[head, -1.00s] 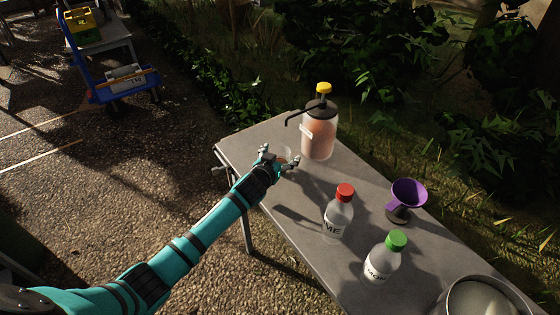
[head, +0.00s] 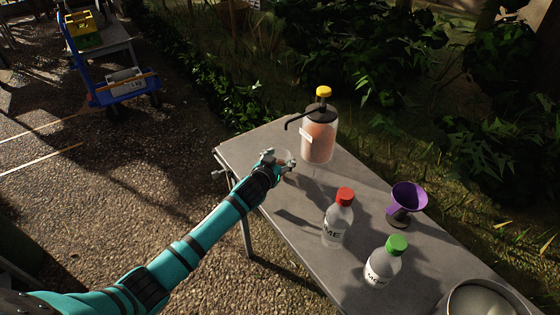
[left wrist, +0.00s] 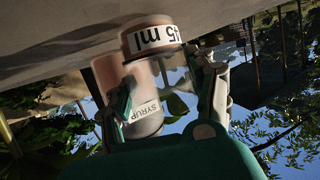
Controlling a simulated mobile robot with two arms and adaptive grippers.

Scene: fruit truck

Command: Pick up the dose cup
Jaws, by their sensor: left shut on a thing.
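The dose cup is a small clear cup with a "45 ml" label (left wrist: 152,38); in the head view only its pale top (head: 284,155) shows, between my fingers. My left gripper (head: 280,161) is at the far left end of the grey table, shut on the cup. In the left wrist view, which looks upside down, my left gripper (left wrist: 162,74) has a finger on each side of the cup. The cup's far side is hidden. My right gripper is not in view.
A syrup pump bottle (head: 318,140) with a yellow top stands close behind the cup. A red-capped bottle (head: 338,222), a green-capped bottle (head: 382,266), a purple funnel (head: 408,196) and a metal pot (head: 452,303) stand farther right on the table (head: 300,240).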

